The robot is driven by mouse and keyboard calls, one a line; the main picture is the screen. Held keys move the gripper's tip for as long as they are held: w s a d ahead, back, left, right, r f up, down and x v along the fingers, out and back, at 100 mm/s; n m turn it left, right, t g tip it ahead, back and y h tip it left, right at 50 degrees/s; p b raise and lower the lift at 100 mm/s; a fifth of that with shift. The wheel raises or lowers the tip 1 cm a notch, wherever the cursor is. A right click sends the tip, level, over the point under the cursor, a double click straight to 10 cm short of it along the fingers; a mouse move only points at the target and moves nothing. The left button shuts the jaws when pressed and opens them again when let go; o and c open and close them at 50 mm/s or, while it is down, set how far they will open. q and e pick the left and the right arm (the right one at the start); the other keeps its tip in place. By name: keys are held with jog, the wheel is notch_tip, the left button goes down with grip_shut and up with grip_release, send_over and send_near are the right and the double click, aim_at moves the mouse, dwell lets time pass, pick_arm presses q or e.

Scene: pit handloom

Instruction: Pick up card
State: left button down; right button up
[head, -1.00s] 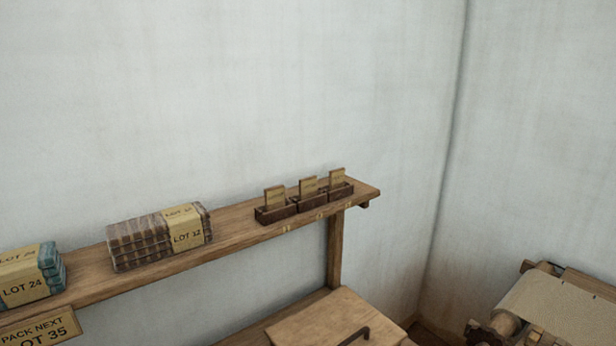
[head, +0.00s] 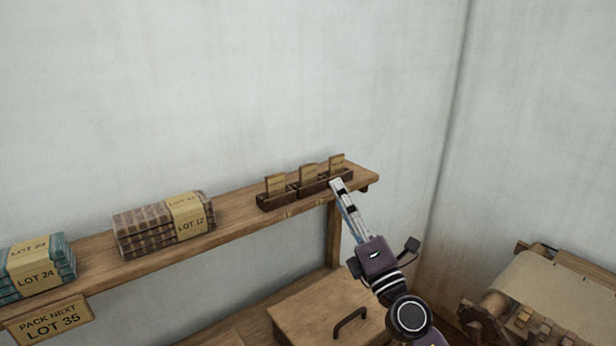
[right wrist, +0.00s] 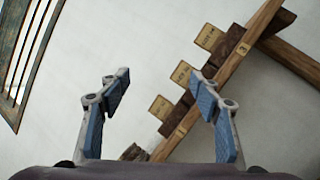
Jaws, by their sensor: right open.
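Three small tan cards stand upright in dark wooden holders on the wall shelf: a left card (head: 275,184), a middle card (head: 308,173) and a right card (head: 337,162). In the right wrist view the cards (right wrist: 183,74) show tilted, one of them (right wrist: 209,38) near the shelf end and one (right wrist: 161,107) lower down. My right gripper (head: 337,183) is at the shelf's front near the right holders in the head view. It is open and empty, with its two blue-padded fingers (right wrist: 160,88) apart; the right finger overlaps the shelf edge in the picture. My left gripper is not in view.
The wooden shelf (head: 240,212) also bears a brown LOT 12 bundle (head: 150,229) and a teal LOT 24 bundle (head: 60,252). A PACK NEXT LOT 35 sign (head: 50,321) hangs in front. Below are a handled wooden box (head: 300,305) and, right, the loom (head: 560,290).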

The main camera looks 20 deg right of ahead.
aim_at(309, 172)
jog(key=w+a+n+g+y+p, duration=0.1)
jog(key=w+n+g, duration=0.1)
jog(key=w+n, duration=0.2)
jog(key=w+n+g+y+p, duration=0.1)
jog(key=w+n+g, duration=0.1)
jog(key=w+n, duration=0.3)
jog(key=w+a+n+g+y+p, duration=0.1)
jog(key=w+n+p, duration=0.1)
jog(key=w+n, duration=0.3)
jog(key=shift+w+a+r+n+g, duration=0.1)
jog(key=shift+a+r+n+g, duration=0.25)
jog(key=shift+n, duration=0.45)
jog(key=shift+w+a+f, duration=0.15)
jog(key=shift+w+f, duration=0.05)
jog(key=shift+w, duration=0.3)
jog(key=shift+c, duration=0.3)
jog(key=c, duration=0.9)
